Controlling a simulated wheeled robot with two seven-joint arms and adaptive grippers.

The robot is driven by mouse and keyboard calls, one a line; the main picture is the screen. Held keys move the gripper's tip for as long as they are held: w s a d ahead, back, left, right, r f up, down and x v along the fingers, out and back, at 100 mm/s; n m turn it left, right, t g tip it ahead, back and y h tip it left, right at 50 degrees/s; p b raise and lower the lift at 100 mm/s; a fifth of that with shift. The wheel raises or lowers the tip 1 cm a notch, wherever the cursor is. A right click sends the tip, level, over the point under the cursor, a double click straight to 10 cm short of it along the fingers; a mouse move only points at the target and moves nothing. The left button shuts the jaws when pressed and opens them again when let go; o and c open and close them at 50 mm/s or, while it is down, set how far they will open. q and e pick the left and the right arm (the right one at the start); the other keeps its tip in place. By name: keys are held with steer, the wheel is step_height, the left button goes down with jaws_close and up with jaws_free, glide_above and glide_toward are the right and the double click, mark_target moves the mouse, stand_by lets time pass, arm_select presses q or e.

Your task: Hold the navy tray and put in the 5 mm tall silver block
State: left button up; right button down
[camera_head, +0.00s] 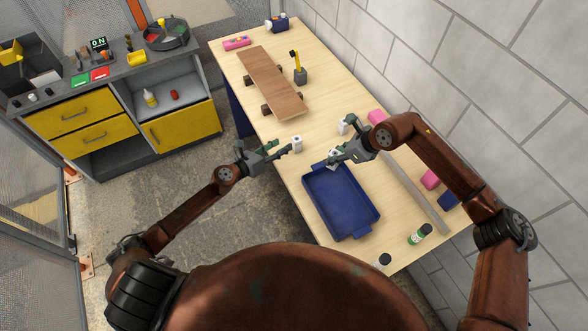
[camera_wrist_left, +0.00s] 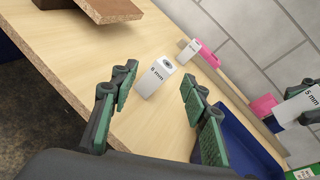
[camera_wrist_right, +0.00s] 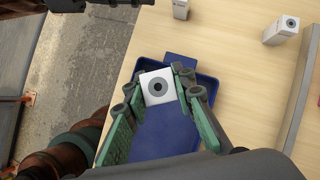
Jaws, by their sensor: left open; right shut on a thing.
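My right gripper (camera_head: 338,157) is shut on a small silver-white block (camera_wrist_right: 159,87) with a dark round mark on its end. In the left wrist view this held block (camera_wrist_left: 298,107) reads "5 mm". It is over the far end of the navy tray (camera_head: 352,226), which lies on the table and looks empty. My left gripper (camera_head: 284,148) is open and empty at the table's left edge. A similar block (camera_wrist_left: 155,78) stands upright ahead of its fingers, apart from them; its label looks like "6 mm". Neither gripper holds the tray.
Another pale block (camera_head: 343,127) stands just beyond my right gripper. A long grey bar (camera_head: 416,193) and pink blocks lie along the wall side. A green-labelled bottle (camera_head: 419,235) is right of the tray. A wooden board (camera_head: 272,82) lies at the far end.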

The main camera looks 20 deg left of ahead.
mark_target(319, 165)
arm_select(q)
steer(key=s+d+m+g+h, duration=0.1)
steer(key=s+d+m, duration=0.1)
steer(key=s+d+m+g+h, duration=0.1)
steer(key=s+d+m, duration=0.2)
steer(key=s+d+m+g+h, duration=0.1)
steer(key=s+d+m+g, duration=0.1)
steer(key=d+m, duration=0.1)
steer(key=shift+s+d+f, duration=0.15)
steer(key=shift+s+d, duration=0.05)
steer(key=shift+s, duration=0.05)
steer(key=x, duration=1.2)
steer(key=shift+s, duration=0.1)
steer(key=shift+c, duration=0.7)
jaws_close()
